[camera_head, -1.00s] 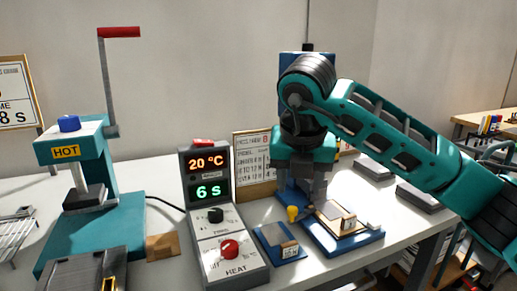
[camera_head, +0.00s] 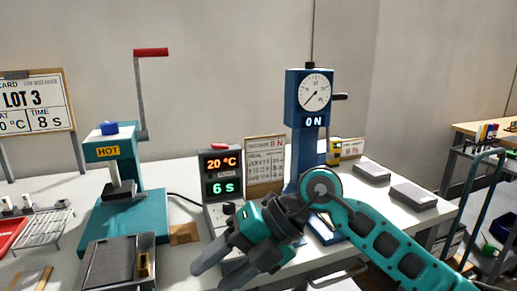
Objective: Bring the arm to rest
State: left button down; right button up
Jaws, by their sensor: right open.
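My right gripper (camera_head: 222,272) is in front of the table's front edge area, low in the middle of the head view. Its teal arm comes in from the lower right. The two dark fingers point down and left, stand apart and hold nothing. My left gripper does not show.
A teal hot press (camera_head: 118,215) with a red-handled lever stands at the left. Grey slabs (camera_head: 413,196) lie at the right. A wire rack (camera_head: 45,228) is at the far left.

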notch_tip(320, 180, up, 7)
jog(key=s+a+m+t+y+p, duration=0.1)
jog(key=s+m+t+y+p, duration=0.15)
jog(key=m+y, duration=0.6)
jog(key=w+d+f+m+t+h+p, duration=0.1)
jog(key=w+d+f+m+t+h, duration=0.15)
jog(key=d+m+t, duration=0.4)
jog(key=w+d+f+m+t+h+p, duration=0.2)
jog(key=w+d+f+m+t, duration=0.2)
jog(key=m+t, duration=0.6)
pick_arm(q)
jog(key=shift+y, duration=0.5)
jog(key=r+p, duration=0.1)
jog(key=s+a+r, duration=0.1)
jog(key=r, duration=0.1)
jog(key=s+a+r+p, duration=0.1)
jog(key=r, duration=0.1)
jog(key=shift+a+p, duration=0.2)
jog(key=shift+p, duration=0.1)
pick_arm(e)
jog(key=s+d+f+m+g+h, duration=0.3)
jog(key=s+d+f+m+h, duration=0.2)
jog(key=f, duration=0.6)
jog(key=s+d+f+m+g+h, duration=0.3)
jog(key=s+d+f+m+h, duration=0.2)
jog(key=s+d+f+h, duration=0.2)
notch_tip(320, 180, down, 5)
jog(key=shift+s+d+r, duration=0.2)
jog(key=shift+s+d, duration=0.75)
jog(key=shift+s, duration=0.2)
